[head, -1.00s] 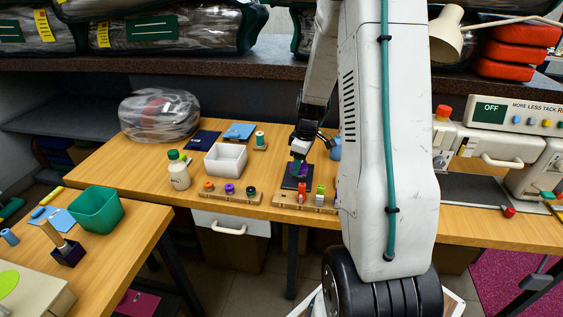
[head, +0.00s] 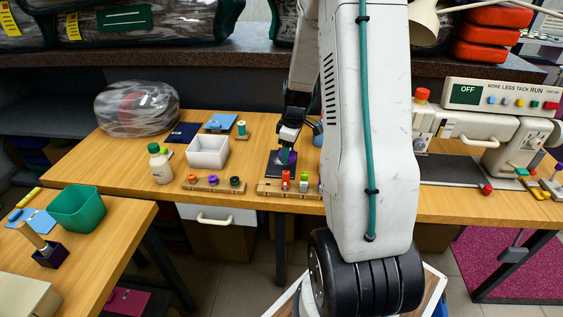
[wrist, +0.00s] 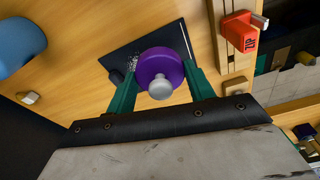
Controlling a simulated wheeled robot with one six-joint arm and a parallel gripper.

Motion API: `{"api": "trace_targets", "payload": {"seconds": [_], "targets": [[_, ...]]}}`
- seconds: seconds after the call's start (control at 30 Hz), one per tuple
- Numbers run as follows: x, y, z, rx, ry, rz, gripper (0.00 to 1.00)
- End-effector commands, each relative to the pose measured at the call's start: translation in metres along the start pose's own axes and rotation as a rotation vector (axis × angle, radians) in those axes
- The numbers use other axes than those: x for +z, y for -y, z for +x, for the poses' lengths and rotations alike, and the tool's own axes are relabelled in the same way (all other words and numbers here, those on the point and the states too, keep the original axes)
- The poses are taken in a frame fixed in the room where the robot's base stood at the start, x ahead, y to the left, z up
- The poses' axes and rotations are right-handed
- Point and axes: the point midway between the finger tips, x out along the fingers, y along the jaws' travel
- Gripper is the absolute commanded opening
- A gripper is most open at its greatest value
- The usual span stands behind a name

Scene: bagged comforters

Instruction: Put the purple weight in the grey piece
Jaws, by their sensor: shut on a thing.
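The purple weight (wrist: 152,65) is a round disc with a light grey knob, seen from above in the wrist view. My gripper (wrist: 160,74) has its two teal fingers shut on the weight, one on each side. In the head view my gripper (head: 287,156) is low over the table near a small dark plate. This dark plate (wrist: 119,61) also shows behind the weight in the wrist view, partly hidden. I cannot tell whether the weight touches it. I cannot tell for certain which thing is the grey piece.
A wooden rack (head: 266,189) with red and green pieces stands just in front of my gripper. Left are another rack (head: 205,187), a white tray (head: 222,151) and a bottle (head: 161,168). A blue object (wrist: 19,42) is close by. A machine (head: 465,140) stands right.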

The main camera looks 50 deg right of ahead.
Motion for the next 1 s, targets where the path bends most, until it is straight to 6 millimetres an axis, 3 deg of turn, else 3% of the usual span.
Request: {"api": "trace_targets", "payload": {"seconds": [0.37,0.57,0.67,1.0], "targets": [[-0.001,0.001,0.0,0.0,0.0,-0.001,0.25],[-0.014,0.025,0.002,0.001,0.0,-0.004,0.25],[-0.015,0.027,0.004,0.002,0.0,0.0,0.25],[-0.012,0.027,0.023,0.0,0.001,0.0,0.25]]}}
